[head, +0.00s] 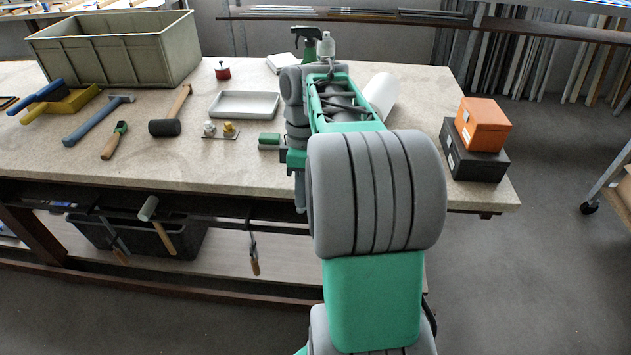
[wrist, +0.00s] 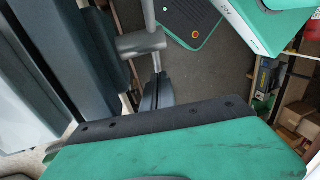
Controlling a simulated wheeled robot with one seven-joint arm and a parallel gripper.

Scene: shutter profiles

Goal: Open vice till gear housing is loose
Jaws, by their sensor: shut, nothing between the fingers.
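In the wrist view, a dark blue-grey block (wrist: 92,60) at the left looks like part of the vice. A grey metal spindle head (wrist: 142,43) with a crossbar stands out from its right side. My gripper (wrist: 157,80) shows as two dark fingers, closed together beside the lower end of that bar. Nothing shows between the fingers; I cannot tell whether they touch the bar. In the head view, my arm hides most of the vice and my gripper at the table's front edge. I cannot clearly make out the gear housing in either view.
An orange box (head: 482,122) sits on a black box (head: 472,155) at the right. Tools hang below the front edge.

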